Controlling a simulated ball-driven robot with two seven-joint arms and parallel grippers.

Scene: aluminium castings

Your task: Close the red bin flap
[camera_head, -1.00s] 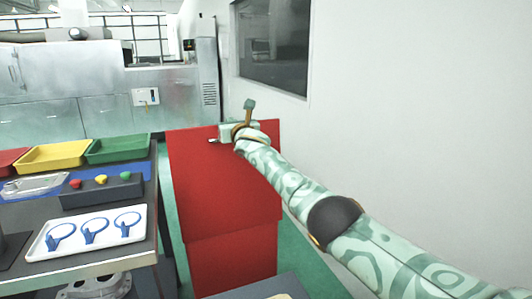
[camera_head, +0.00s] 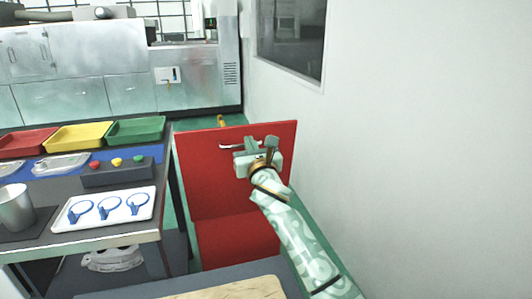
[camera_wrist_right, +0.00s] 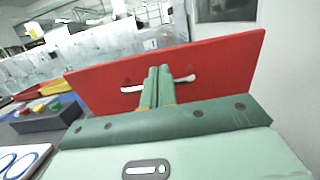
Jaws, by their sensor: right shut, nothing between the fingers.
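The red bin flap (camera_head: 215,165) is a flat red panel above the red bin's lower front (camera_head: 238,240), with a crease between them. It stands steeply; I cannot tell its exact opening angle. A silver bar handle (camera_head: 228,146) sits near its top. My right gripper (camera_head: 255,146) is in front of the flap's upper part and covers the handle's right part. In the right wrist view its two green fingers (camera_wrist_right: 157,86) are shut together and empty, across the middle of the handle (camera_wrist_right: 185,78). I cannot tell whether they touch the flap (camera_wrist_right: 215,75). My left gripper is out of view.
A work table left of the bin carries red, yellow and green trays (camera_head: 136,131), a block with coloured knobs (camera_head: 118,172) and a white tray (camera_head: 105,222) of blue rings. A white wall (camera_head: 420,150) stands right. A wooden board (camera_head: 235,290) is at the front.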

